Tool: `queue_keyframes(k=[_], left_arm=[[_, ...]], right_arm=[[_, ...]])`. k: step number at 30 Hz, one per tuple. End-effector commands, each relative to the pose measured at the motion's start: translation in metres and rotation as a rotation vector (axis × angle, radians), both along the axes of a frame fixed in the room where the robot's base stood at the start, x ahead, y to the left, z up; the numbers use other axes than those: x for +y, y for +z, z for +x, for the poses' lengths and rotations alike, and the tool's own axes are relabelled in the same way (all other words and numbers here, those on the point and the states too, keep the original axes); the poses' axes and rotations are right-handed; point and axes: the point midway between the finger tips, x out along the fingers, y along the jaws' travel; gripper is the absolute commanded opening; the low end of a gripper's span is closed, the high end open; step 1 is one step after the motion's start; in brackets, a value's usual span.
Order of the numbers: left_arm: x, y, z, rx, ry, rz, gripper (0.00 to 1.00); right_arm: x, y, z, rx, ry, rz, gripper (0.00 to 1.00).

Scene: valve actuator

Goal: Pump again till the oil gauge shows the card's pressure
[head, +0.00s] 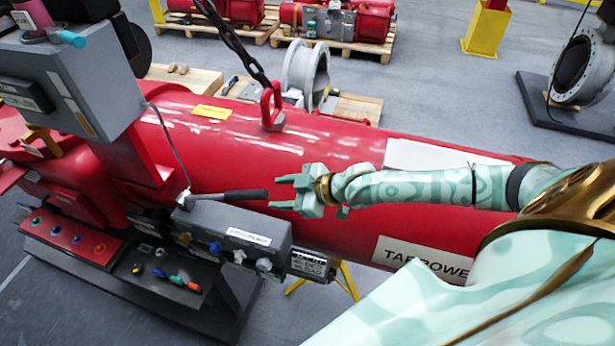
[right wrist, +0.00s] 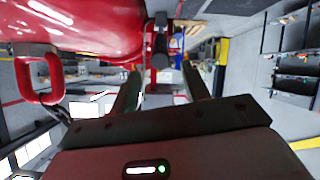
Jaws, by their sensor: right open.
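The hand pump is a grey box (head: 235,232) in front of the red cylinder. Its lever (head: 240,195) has a dark grip and lies nearly level, pointing right. My right gripper (head: 283,193) is open, its two fingers pointing left at the grip's end. The grip's tip is at the mouth of the open jaws; I cannot tell if they touch. In the right wrist view, the open fingers (right wrist: 160,72) have a dark bar-like part between and beyond them. I cannot make out an oil gauge or a readable pressure card. My left gripper is not in view.
The red cylinder (head: 330,150) lies behind the pump, with a red lifting ring (head: 271,108) and chain above. A grey control box (head: 75,75) stands at left. A dark tray (head: 165,280) with coloured fittings lies below left. Open floor shows at the back right.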

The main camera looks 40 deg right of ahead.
Motion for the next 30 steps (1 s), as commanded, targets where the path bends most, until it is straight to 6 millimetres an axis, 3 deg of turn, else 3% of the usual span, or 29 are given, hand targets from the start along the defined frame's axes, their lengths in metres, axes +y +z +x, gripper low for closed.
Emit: queue_keyframes(k=[3, 9, 30], left_arm=[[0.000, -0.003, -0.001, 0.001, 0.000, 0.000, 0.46], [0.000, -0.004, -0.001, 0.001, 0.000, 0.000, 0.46], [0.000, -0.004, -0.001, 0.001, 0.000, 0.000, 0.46]], right_arm=[[-0.019, 0.014, -0.026, 0.002, 0.003, -0.004, 0.46], [-0.038, 0.030, -0.050, 0.002, 0.000, 0.001, 0.46], [-0.044, 0.038, -0.058, -0.002, 0.000, 0.003, 0.46]])
